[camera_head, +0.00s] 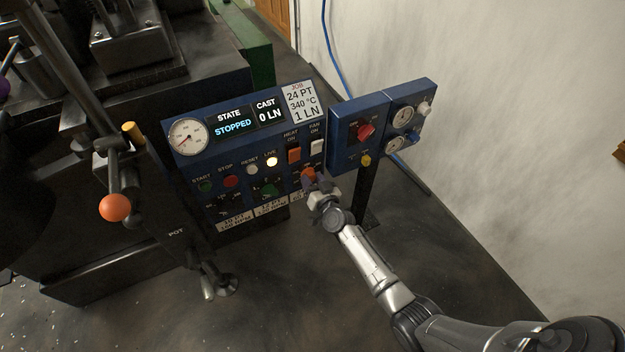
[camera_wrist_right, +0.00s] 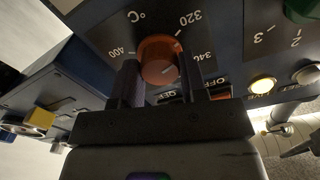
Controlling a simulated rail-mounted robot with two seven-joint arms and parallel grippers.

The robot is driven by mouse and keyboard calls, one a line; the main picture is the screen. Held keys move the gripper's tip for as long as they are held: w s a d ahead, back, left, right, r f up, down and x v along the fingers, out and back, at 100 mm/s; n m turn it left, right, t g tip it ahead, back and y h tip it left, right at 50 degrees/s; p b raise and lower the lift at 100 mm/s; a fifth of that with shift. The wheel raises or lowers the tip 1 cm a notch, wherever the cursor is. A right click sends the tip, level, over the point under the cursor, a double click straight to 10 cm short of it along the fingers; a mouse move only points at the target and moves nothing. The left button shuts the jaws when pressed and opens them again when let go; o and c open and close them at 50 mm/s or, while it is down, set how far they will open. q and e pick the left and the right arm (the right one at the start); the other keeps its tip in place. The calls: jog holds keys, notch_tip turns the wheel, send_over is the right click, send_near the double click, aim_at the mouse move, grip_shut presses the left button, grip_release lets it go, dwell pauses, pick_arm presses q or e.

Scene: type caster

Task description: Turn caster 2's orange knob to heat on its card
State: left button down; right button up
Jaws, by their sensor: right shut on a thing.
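The orange knob (camera_head: 308,174) sits low on the blue control panel (camera_head: 195,150), under the heat and fan switches. My right gripper (camera_head: 322,190) is shut on it. In the right wrist view, the fingers of my right gripper (camera_wrist_right: 160,82) stand on either side of the orange knob (camera_wrist_right: 158,58). The dial around it shows 320, 340, 400 and °C; the knob's exact setting is hard to read. The card (camera_head: 300,101) on the panel reads JOB, 24 PT, 340 °C, 1 LN. My left gripper is out of view.
The display (camera_head: 233,123) reads STOPPED and 0 LN. A second blue box (camera_head: 345,134) with a red knob (camera_head: 365,131) and gauges stands close on the right. A lever with an orange ball (camera_head: 115,207) stands at left. Open floor (camera_head: 290,310) lies in front.

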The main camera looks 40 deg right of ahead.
jog(key=m, duration=0.4)
jog(key=shift+m, duration=0.3)
jog(key=m, duration=0.4)
jog(key=shift+m, duration=0.3)
jog(key=o, duration=0.8)
jog(key=shift+o, duration=0.6)
